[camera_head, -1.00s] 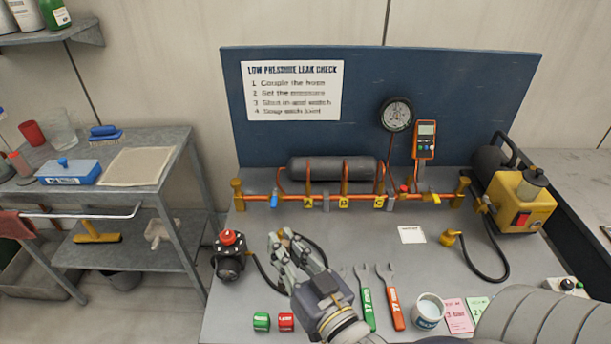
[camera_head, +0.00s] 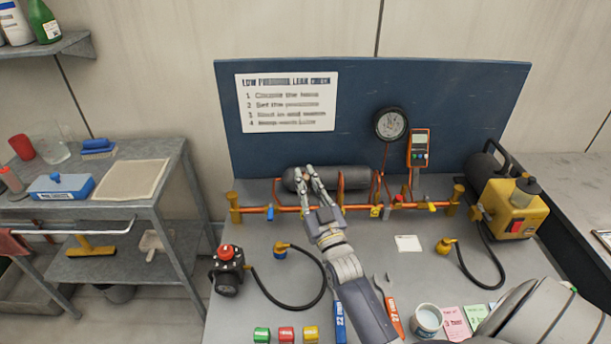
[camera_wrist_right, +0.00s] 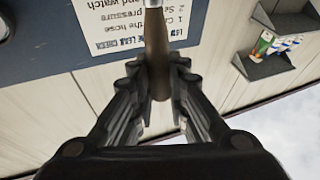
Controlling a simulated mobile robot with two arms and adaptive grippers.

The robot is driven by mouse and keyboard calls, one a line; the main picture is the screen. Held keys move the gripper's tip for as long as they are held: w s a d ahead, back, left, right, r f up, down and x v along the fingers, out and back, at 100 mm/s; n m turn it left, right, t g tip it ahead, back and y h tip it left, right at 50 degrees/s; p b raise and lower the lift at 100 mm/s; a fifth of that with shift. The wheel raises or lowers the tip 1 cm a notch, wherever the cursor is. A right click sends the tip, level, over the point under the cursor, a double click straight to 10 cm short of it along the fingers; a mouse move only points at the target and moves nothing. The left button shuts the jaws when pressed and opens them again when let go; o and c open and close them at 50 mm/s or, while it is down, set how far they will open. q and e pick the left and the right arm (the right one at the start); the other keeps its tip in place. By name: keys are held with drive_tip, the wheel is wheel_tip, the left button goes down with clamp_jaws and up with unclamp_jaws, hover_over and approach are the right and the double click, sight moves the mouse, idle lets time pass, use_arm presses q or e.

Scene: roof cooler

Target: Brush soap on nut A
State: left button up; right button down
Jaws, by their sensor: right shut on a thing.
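My right gripper (camera_head: 311,174) is at the left part of the orange pipe run (camera_head: 255,209), in front of the dark cylinder (camera_head: 352,178). In the right wrist view, the gripper (camera_wrist_right: 159,100) is shut on a thin brown rod that looks like a brush handle (camera_wrist_right: 156,45). A white cup (camera_head: 427,317) with pale contents stands at the front of the bench. My left gripper is out of view.
A black regulator with a red knob (camera_head: 227,253) and a looped hose (camera_head: 311,299) lie left of my arm.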

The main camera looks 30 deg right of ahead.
drive_tip(key=shift+w+d+f+b, duration=0.25)
drive_tip(key=shift+w+f+b, duration=0.2)
drive_tip(key=shift+f+b, duration=0.35)
drive_tip(key=shift+w+d+f+b, duration=0.25)
drive_tip(key=shift+w+f+b, duration=0.2)
drive_tip(key=shift+f+b, duration=0.4)
drive_tip(key=shift+w+d+f+b, duration=0.25)
drive_tip(key=shift+w+f+b, duration=0.3)
drive_tip(key=shift+b, duration=0.4)
drive_tip(key=shift+w+d+f, duration=0.1)
drive_tip(key=shift+f, duration=0.15)
drive_tip(key=shift+w+d+b, duration=0.5)
drive_tip(key=shift+w+b, duration=0.05)
drive_tip(key=shift+w, duration=0.2)
drive_tip(key=s+r+p, duration=0.1)
drive_tip(key=p, duration=0.1)
drive_tip(key=s+a+r+p, duration=0.2)
drive_tip(key=r+p, duration=0.1)
drive_tip(key=shift+r+p, duration=0.1)
drive_tip(key=shift+p, duration=0.25)
drive_tip(key=shift+s+a+r+p, duration=0.3)
drive_tip(key=shift+s+r+p, duration=0.15)
drive_tip(key=shift+s+p, duration=0.2)
